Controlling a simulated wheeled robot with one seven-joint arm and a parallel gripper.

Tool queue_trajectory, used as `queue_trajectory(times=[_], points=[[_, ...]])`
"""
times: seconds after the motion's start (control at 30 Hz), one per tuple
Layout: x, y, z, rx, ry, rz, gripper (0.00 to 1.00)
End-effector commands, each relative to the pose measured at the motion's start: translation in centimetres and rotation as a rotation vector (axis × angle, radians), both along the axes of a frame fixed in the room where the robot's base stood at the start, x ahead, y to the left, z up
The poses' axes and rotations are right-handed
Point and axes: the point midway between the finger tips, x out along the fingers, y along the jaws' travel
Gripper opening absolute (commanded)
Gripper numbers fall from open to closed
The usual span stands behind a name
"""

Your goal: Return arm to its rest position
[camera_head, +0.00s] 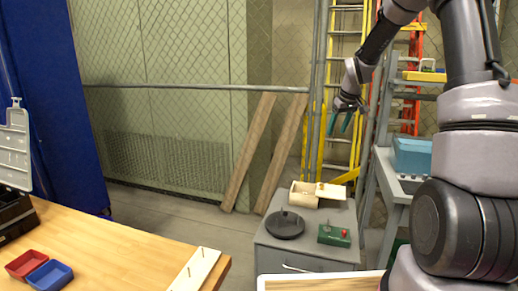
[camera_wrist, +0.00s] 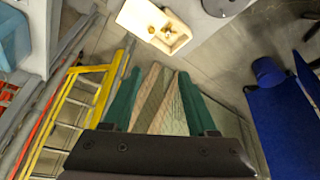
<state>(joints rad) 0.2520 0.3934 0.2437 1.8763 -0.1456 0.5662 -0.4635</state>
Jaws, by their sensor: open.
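My gripper (camera_head: 340,122) hangs in the air at the upper right in the head view, at the end of my raised, bent arm. Its two green fingers point down, spread apart, with nothing between them. In the wrist view my gripper (camera_wrist: 160,95) also shows open and empty, with the floor, planks and fence beyond the fingers. The gripper is apart from everything around it, above and behind the grey cabinet (camera_head: 300,258).
The cabinet carries a wooden box (camera_head: 305,197), a black round disc (camera_head: 285,225) and a green box (camera_head: 334,236). A yellow ladder (camera_head: 345,75) and a shelf with a blue bin (camera_head: 412,156) stand near my arm. A wooden table (camera_head: 120,262) is at left.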

Motion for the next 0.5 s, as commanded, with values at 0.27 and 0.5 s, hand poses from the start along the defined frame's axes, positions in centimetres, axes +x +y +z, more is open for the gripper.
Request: queue_trajectory(times=[0.27,0.5], points=[[-10.6,2.0,10.6,0.045,-0.052,-0.178,0.58],[-20.8,3.3,15.8,0.145,-0.098,-0.335,0.58]])
